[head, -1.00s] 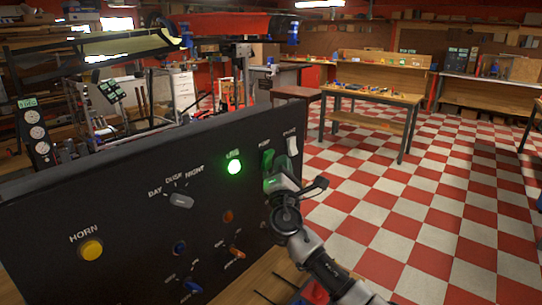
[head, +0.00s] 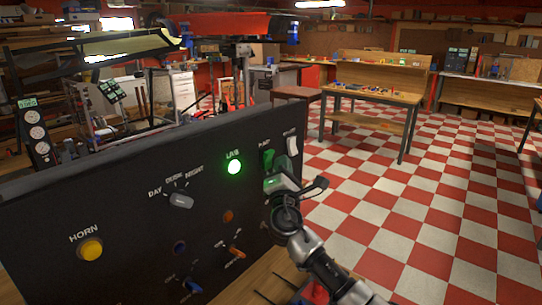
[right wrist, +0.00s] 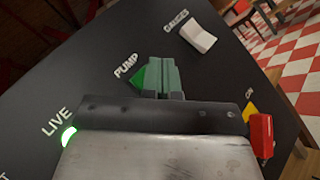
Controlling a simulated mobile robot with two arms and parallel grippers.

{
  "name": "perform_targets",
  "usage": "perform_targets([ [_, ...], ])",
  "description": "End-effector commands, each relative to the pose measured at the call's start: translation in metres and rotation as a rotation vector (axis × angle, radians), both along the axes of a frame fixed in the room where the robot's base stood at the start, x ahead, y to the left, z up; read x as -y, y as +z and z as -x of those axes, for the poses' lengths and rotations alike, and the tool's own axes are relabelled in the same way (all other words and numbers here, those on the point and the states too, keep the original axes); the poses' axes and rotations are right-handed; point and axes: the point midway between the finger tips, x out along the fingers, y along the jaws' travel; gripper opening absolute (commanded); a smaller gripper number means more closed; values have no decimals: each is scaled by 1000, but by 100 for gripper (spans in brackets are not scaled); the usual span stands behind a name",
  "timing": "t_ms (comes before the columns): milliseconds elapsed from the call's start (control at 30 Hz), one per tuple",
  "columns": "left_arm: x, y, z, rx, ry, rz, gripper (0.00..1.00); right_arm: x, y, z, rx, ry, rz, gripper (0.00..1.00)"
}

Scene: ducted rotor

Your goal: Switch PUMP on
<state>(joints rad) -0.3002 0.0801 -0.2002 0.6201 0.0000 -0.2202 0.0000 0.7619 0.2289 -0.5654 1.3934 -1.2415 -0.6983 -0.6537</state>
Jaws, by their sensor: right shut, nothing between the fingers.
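The PUMP switch is a green rocker (head: 267,159) high on the right part of the dark panel (head: 120,172). In the right wrist view the green rocker (right wrist: 138,78) shows beside the word PUMP, partly hidden by my fingers. My right gripper (head: 276,181) is in front of the panel just below the rocker in the head view. Its fingers (right wrist: 163,76) are shut with nothing between them. I cannot tell whether they touch the rocker or which way it is tipped. My left gripper is not in view.
A white rocker (head: 292,146) labelled GAUGES (right wrist: 197,38) is right of PUMP. A lit green LIVE lamp (head: 234,167), a grey selector knob (head: 181,201) and a yellow HORN button (head: 90,249) are to the left. A red part (right wrist: 261,135) is near my gripper. Checkered floor lies beyond.

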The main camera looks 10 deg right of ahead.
Motion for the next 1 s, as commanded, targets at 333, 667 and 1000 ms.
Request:
perform_targets([
  [333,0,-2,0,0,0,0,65,-1,0,-2,0,0,0,0],
  [667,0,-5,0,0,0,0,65,-5,4,-6,1,1,0,0],
  [1000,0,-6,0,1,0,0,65,-6,4,-7,0,0,0,0],
])
